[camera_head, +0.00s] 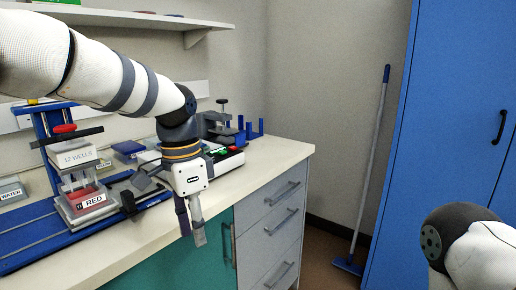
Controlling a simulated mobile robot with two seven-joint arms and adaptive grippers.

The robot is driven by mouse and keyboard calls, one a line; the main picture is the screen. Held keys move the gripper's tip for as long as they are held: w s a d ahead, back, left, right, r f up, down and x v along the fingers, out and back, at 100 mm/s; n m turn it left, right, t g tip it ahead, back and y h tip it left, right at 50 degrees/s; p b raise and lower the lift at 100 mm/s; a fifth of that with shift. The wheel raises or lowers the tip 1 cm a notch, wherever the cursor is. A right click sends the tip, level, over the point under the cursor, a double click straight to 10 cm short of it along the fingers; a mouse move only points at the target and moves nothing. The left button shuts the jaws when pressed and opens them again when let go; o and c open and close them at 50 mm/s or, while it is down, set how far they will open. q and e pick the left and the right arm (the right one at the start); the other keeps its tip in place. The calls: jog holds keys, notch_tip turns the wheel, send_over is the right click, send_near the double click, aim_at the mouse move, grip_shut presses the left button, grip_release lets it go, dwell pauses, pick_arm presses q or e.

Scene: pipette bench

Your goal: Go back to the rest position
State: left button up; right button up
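My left arm comes in from the upper left, and its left gripper (164,219) hangs over the front edge of the bench. Its fingers look spread apart, with nothing seen between them. Just left of it, a block labelled "12 WELLS" (75,155) sits above a red container labelled "RED" (88,203) on a blue stand (45,130). My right arm shows only as a rounded white and dark link at the lower right; its gripper is out of view.
The pale bench (258,165) has grey drawers (275,225) and a teal front (180,268). Blue holders (250,130) stand at its back right. A wall shelf (130,17) is above my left arm. A blue-handled mop (372,160) leans beside the blue cabinet (450,120).

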pick_arm(q)
jog(key=s+a+f+n, duration=0.15)
jog(key=s+f, duration=0.35)
jog(key=f, duration=0.7)
jog(key=s+a+f+n, duration=0.1)
jog(key=s+f+n, duration=0.25)
jog(key=f, duration=0.85)
jog(key=s+a+f+n+g, duration=0.1)
jog(key=s+a+f+n, duration=0.1)
jog(key=s+f, duration=0.35)
jog(key=s+a+f+n, duration=0.1)
jog(key=s+a+f, duration=0.15)
jog(key=s, duration=0.55)
jog(key=s+a+n, duration=0.4)
jog(key=s, duration=1)
jog(key=shift+f+y, duration=0.25)
jog(key=shift+y, duration=0.15)
jog(key=shift+a, duration=0.1)
